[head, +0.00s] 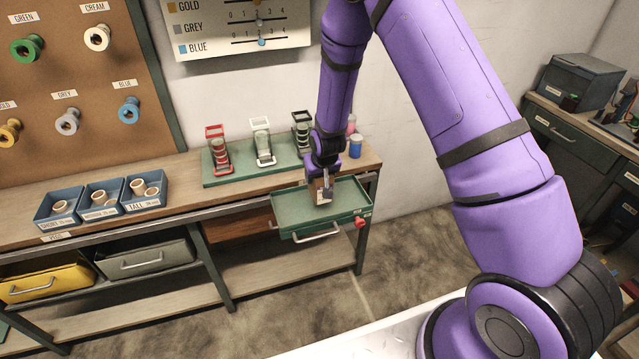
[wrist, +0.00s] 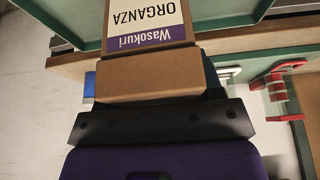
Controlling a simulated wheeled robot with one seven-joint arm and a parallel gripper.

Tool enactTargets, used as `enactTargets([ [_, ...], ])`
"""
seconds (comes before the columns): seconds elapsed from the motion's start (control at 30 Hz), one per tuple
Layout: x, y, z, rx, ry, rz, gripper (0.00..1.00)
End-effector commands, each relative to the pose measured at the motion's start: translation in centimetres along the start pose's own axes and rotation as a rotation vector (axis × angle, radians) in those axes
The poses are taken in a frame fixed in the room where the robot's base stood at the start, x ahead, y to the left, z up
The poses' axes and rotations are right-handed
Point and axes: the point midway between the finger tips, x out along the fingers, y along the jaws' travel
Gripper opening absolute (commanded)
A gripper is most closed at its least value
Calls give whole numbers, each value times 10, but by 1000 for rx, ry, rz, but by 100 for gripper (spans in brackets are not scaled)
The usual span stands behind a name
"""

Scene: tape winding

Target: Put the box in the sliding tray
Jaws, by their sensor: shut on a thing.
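A small brown cardboard box (wrist: 152,82) with a white and purple label reading "Wasokuri ORGANZA" fills the middle of the wrist view. My gripper (head: 323,194) is shut on it; the fingertips are largely hidden by the box in the wrist view. In the head view the box (head: 316,189) shows only as a small brown patch beside the gripper. The green sliding tray (head: 290,212) is pulled out from the bench, with a front handle and a red knob at its right. My gripper and the box are over the tray's middle; I cannot tell whether the box touches its floor.
On the bench top (head: 190,180), a green board (head: 232,171) carries red, white and black stands. A blue jar (head: 355,146) stands to their right. Blue bins (head: 104,212) with spools are at left. Yellow (head: 45,282) and grey-green (head: 145,259) drawers are below.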

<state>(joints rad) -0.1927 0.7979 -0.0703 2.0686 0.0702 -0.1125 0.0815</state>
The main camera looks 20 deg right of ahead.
Motion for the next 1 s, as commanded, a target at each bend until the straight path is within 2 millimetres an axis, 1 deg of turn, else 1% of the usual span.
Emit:
enactTargets([
  [0.03,5,1,-1,1,-1,1,33],
  [0.2,28,1,10,0,-2,1,33],
  [0.27,32,1,11,1,0,1,33],
  [0.63,36,1,13,1,0,1,33],
  [0.67,36,1,13,1,0,1,63],
  [0.7,36,1,13,1,0,1,72],
  [0.77,36,1,13,1,0,1,86],
  [1.0,36,1,13,1,0,0,86],
])
